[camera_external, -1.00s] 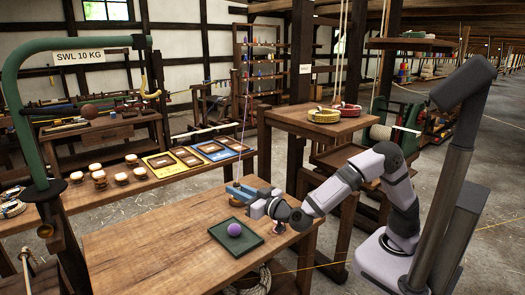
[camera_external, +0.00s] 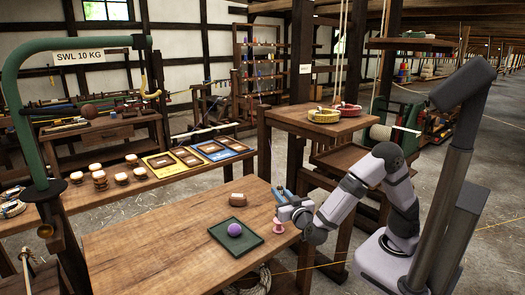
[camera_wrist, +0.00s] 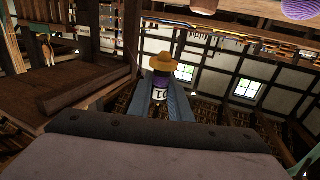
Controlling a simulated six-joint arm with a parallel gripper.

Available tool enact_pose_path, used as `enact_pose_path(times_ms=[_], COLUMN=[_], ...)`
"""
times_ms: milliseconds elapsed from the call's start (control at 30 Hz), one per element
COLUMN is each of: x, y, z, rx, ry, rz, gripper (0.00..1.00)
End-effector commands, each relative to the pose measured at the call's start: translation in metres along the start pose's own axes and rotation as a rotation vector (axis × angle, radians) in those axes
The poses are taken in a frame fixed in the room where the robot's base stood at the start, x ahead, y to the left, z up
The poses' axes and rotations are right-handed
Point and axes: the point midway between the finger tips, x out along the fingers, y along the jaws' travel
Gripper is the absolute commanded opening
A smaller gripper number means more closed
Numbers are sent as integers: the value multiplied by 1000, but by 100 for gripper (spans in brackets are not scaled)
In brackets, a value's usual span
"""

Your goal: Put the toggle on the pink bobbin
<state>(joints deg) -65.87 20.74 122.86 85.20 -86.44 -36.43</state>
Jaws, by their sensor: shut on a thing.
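A pink bobbin (camera_external: 278,226) stands at the right edge of the wooden workbench in the external view. My gripper (camera_external: 281,196), with blue fingers, is just above and beside it. In the wrist view the fingers (camera_wrist: 163,92) are shut on a small piece (camera_wrist: 162,72) with a wide yellow-orange top, a purple body and a white lettered label. I cannot tell whether this piece is the toggle. A brown wooden block (camera_external: 237,199) lies on the workbench left of my gripper, apart from it; it also shows in the wrist view (camera_wrist: 204,5).
A dark green tray (camera_external: 255,246) holding a purple ball (camera_external: 234,230) lies on the workbench (camera_external: 150,245), near the bobbin. A green hooked stand (camera_external: 22,140) rises at the left. A higher table (camera_external: 300,118) with two round coils stands behind. The workbench's left part is bare.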

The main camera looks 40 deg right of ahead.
Motion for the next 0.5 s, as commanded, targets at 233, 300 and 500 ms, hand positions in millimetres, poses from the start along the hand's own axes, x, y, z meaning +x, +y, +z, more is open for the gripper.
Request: enact_pose_path(times_ms=[233, 300, 500], x=[0, 0, 0], y=[0, -1, -1], z=[36, 40, 43], rx=[-4, -1, 0], ry=[1, 1, 0], rz=[-2, -2, -2], gripper=[0, 0, 0])
